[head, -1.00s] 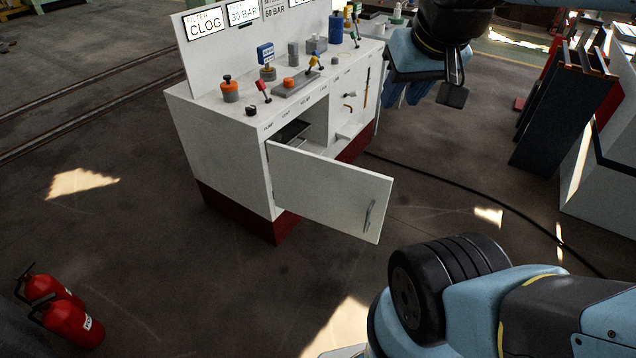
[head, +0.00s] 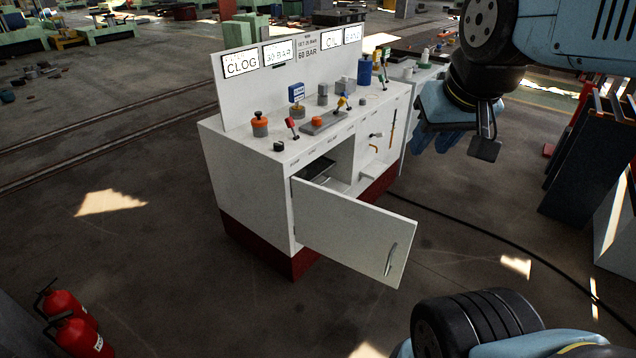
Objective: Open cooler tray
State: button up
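A white cabinet (head: 250,188) with a dark red base stands in the middle of the head view. Its white door (head: 340,232) is swung open towards me, with a curved metal handle (head: 390,260) near its free edge. Behind the door's upper edge, a dark tray-like piece (head: 316,170) shows inside the opening; it may be the cooler tray, and its lower part is hidden by the door. My gripper (head: 447,135) is at upper right, blue, right of the cabinet and apart from the door. Its fingers point down and left; their gap is not clear.
Knobs, levers and small blocks stand on the cabinet top, below a panel of signs (head: 290,58). Two red fire extinguishers (head: 75,325) are at lower left. A black cable (head: 470,222) crosses the floor at right. A dark rack (head: 580,160) stands far right. Floor left of the cabinet is clear.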

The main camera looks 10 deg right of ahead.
aim_at(319, 167)
jog(key=z, duration=0.05)
jog(key=k, duration=0.6)
jog(key=z, duration=0.3)
jog(key=i, duration=1.65)
jog(key=u, duration=0.6)
